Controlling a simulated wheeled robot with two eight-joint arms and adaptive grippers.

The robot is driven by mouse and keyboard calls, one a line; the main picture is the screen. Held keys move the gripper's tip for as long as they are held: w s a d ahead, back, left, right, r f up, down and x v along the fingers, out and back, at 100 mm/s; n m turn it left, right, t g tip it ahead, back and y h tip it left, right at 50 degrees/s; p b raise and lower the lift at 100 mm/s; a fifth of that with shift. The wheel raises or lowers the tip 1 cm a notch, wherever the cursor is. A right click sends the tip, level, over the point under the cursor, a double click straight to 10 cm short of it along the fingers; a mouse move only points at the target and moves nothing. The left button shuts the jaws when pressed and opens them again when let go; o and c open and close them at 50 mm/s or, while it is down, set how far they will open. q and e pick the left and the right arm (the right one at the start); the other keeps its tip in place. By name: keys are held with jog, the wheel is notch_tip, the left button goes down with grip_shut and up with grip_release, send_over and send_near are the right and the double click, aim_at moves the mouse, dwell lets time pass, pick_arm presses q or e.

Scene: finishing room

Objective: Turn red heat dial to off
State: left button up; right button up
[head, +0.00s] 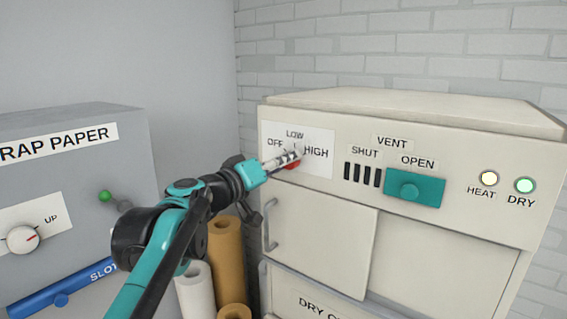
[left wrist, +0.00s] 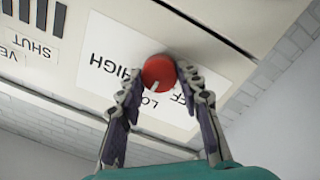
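The red heat dial (left wrist: 158,72) sits on a white label plate (head: 322,142) marked OFF, LOW and HIGH, at the upper left of the cream cabinet's front. In the left wrist view the lettering is upside down, and the dial's white mark points about toward LOW. My left gripper (left wrist: 160,78) has one finger on each side of the dial, the tips close against its rim. In the head view the left gripper (head: 284,161) hides most of the dial (head: 293,165). My right gripper is not seen.
The cream cabinet (head: 480,140) also bears a teal vent slider (head: 408,190) toward OPEN, and lit HEAT (head: 489,178) and DRY (head: 525,186) lamps. A grey scrap paper box (head: 90,165) stands at left. Paper rolls (head: 225,248) stand below my left arm.

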pick_arm(q)
jog(key=shift+n, duration=0.4)
jog(key=n+b, duration=0.1)
jog(key=n, duration=1)
jog(key=shift+f, duration=0.15)
jog(key=shift+n, duration=0.3)
jog(key=o, duration=1.2)
jog(key=shift+c, duration=0.2)
jog(key=shift+a, duration=0.15)
jog(key=v, duration=1.1)
jog(key=shift+s+f, duration=0.2)
jog(key=shift+s, duration=0.2)
jog(key=shift+a, duration=0.2)
